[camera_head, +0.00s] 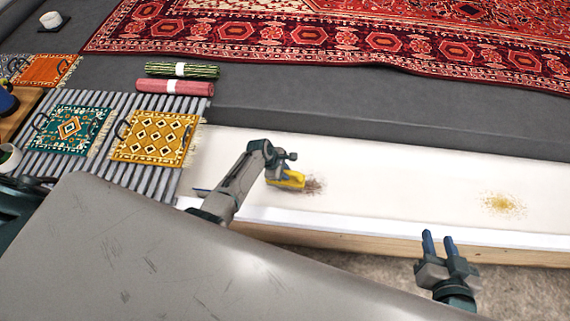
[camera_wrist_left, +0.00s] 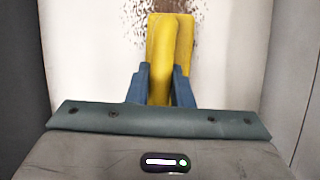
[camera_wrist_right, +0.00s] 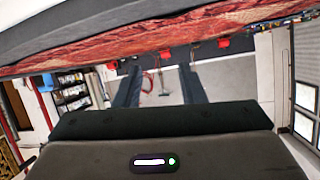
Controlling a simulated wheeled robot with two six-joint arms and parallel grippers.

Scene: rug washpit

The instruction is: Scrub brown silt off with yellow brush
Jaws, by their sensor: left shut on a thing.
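The yellow brush (camera_head: 287,180) is held in my left gripper (camera_head: 277,173) at the white board (camera_head: 400,190). In the left wrist view the yellow brush (camera_wrist_left: 168,60) sits between the two blue fingers of my left gripper (camera_wrist_left: 162,85). The brown silt (camera_head: 314,185) is a speckled patch just right of the brush; it also shows past the brush's far end in the left wrist view (camera_wrist_left: 198,18). The brush covers part of that patch. Whether its bristles touch the board is hidden. My right gripper (camera_head: 438,241) is empty, its fingers apart, near the board's front edge.
A yellowish speckled patch (camera_head: 502,204) lies on the right of the board. A slatted rack (camera_head: 100,165) at left holds a green mat (camera_head: 70,129) and a yellow mat (camera_head: 155,138). Two rolled rugs (camera_head: 180,87) lie behind. A large red rug (camera_head: 350,35) spreads at the back.

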